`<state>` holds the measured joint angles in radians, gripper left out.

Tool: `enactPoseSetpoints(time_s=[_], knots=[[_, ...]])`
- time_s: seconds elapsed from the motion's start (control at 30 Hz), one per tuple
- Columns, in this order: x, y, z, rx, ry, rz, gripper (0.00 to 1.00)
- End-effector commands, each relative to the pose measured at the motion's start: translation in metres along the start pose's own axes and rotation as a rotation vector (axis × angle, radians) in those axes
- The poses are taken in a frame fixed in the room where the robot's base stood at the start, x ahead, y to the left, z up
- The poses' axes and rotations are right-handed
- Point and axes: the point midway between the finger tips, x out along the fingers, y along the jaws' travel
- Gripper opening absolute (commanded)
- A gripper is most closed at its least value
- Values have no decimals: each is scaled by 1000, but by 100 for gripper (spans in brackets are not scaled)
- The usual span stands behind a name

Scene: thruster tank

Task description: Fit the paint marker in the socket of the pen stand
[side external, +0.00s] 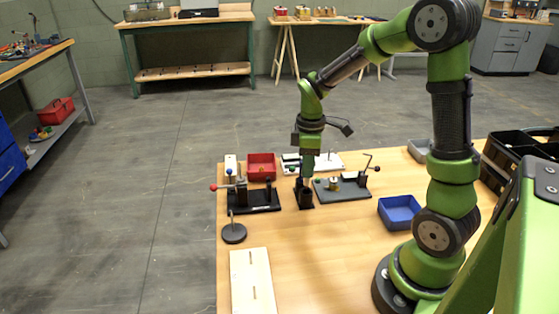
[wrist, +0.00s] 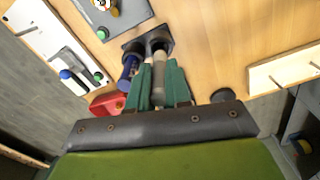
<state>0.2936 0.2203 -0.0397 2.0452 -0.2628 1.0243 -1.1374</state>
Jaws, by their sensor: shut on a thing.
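The pen stand (side external: 305,197) is a small black block on the table, and its two round sockets show in the wrist view (wrist: 135,47). My gripper (side external: 307,172) points down just above the stand. In the wrist view its green fingers (wrist: 160,80) are shut on the paint marker (wrist: 158,72), a pale grey-beige cylinder. The marker's far end is at the mouth of the right-hand socket; I cannot tell whether it is inside. A dark blue pen-like piece (wrist: 127,72) lines up with the left-hand socket. In the side view the fingers and stand hide the marker.
A fixture with a red knob (side external: 253,198) stands left of the stand, and a grey plate with a crank (side external: 345,190) stands right. A red tray (side external: 261,168) and white rack (side external: 325,160) lie behind. A blue tray (side external: 399,211) is further right.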

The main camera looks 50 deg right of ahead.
Motion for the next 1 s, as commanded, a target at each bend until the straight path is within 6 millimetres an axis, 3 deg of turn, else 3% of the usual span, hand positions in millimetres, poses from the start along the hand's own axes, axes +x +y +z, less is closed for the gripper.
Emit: enactPoseSetpoints(time_s=[1.0], knots=[[14, 0, 0, 0, 0, 0, 0]])
